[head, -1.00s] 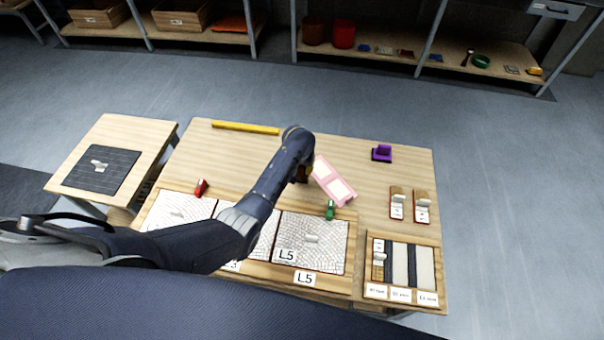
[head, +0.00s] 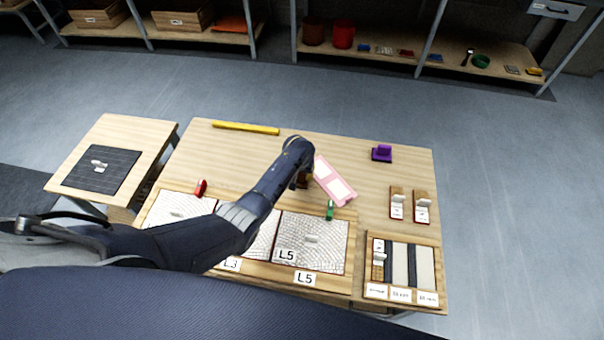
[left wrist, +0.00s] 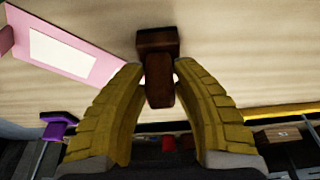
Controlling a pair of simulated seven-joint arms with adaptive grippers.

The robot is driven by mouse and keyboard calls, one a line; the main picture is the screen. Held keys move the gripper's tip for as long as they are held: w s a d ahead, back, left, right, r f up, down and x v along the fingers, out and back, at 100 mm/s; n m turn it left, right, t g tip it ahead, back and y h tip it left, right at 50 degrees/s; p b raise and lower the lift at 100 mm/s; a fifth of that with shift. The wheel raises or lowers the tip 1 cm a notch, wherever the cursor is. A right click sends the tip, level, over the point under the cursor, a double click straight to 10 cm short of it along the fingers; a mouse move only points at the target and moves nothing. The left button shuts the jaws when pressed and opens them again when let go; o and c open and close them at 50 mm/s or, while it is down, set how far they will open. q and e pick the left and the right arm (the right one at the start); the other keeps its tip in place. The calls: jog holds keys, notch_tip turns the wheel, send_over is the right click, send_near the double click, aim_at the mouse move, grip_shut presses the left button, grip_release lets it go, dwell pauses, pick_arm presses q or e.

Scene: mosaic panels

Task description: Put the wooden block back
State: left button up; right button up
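A dark brown wooden block (left wrist: 157,42) with a narrower grip part is between the yellow fingers of my left gripper (left wrist: 160,75) in the left wrist view. The fingertips close in on both sides of the grip part. In the head view, my left gripper (head: 301,180) points down over the table just left of the pink frame, and the arm hides much of the block. I cannot tell whether the block touches the table. My right gripper is not in view.
A pink frame (head: 334,181), green clip (head: 330,210), red clip (head: 201,188), purple object (head: 382,153) and yellow bar (head: 246,128) are on the table. Mosaic panels (head: 325,255) lie in front. Two wood-topped labelled pieces (head: 397,203) stand right, above a slotted tray (head: 434,242).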

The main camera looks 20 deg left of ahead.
pick_arm(q)
jog(key=shift+o, duration=1.4)
jog(key=shift+r, duration=0.1)
jog(key=v, duration=1.2)
